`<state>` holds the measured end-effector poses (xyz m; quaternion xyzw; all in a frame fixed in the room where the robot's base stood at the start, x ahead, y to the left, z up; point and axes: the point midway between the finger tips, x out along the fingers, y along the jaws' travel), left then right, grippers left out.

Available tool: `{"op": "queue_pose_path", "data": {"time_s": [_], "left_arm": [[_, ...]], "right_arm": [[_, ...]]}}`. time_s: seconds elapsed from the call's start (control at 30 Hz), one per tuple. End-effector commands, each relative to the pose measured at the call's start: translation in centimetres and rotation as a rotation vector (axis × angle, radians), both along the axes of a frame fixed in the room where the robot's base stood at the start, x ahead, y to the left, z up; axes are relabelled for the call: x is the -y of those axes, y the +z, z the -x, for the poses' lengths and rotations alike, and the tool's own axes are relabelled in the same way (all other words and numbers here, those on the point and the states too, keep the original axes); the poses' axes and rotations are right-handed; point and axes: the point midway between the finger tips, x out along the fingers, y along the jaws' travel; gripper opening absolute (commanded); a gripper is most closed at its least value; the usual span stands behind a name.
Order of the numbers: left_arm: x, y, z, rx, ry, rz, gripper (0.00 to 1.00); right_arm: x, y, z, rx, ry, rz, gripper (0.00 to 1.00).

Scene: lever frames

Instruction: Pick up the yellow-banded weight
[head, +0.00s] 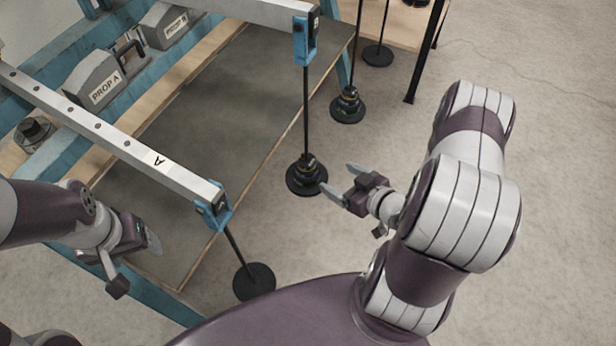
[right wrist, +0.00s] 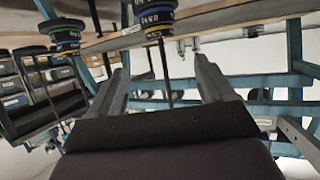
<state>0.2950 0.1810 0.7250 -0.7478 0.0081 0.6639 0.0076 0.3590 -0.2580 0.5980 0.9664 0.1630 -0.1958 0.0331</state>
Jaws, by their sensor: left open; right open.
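A dark stack of weights (head: 306,177) hangs on the black rod under beam B. In the head view the bands are too small to tell apart. My right gripper (head: 336,176) is open and empty, just right of the stack, fingers pointing at it. Its fingers (right wrist: 162,80) also show apart in the right wrist view. My left gripper (head: 136,264) is open and empty at the lower left, near beam A.
A second stack (head: 347,106) hangs farther back; a bare disc (head: 254,281) hangs under beam A (head: 130,150). The blue frame, beams and grey board (head: 220,110) fill the left. A black table leg (head: 424,60) stands at the back. Open floor lies right.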

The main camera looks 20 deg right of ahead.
Motion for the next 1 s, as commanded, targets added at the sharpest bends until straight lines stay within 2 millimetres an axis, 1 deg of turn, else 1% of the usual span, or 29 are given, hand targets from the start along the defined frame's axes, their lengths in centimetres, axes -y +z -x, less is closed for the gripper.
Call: {"op": "queue_pose_path", "data": {"time_s": [0.03,0.2,0.37,0.5,0.6,0.7,0.9,0.97,1.0], "left_arm": [[0.0,-0.8,0.0,0.001,0.000,0.000,0.71],[0.0,-1.9,0.0,0.001,0.000,0.000,0.71],[0.0,-2.5,0.0,0.001,0.000,0.000,0.71],[0.0,-4.1,0.0,0.001,0.000,0.000,0.71],[0.0,-4.6,0.0,0.000,0.000,0.000,0.71],[0.0,-4.8,0.0,0.000,0.000,0.000,0.71],[0.0,-4.6,0.0,0.000,0.000,0.000,0.71],[0.0,-4.6,0.0,0.000,0.000,0.000,0.71],[0.0,-4.6,0.0,0.000,0.000,0.000,0.71]], "right_arm": [[-0.5,-0.8,-0.8,0.011,0.009,-0.003,0.82],[-1.8,-2.1,-4.2,0.011,0.009,-0.005,0.82],[-2.3,-2.7,-5.9,0.009,0.004,-0.006,0.82],[-2.9,-4.4,-8.0,0.010,0.006,-0.005,0.82],[-3.4,-4.9,-9.5,0.010,0.005,-0.005,0.82],[-3.6,-5.0,-10.2,0.008,0.003,-0.005,0.82],[-3.6,-4.9,-10.3,0.008,0.001,-0.005,0.82],[-3.6,-4.9,-10.3,0.008,0.001,-0.005,0.62],[-3.6,-4.9,-10.3,0.008,0.001,-0.005,0.49]]}}
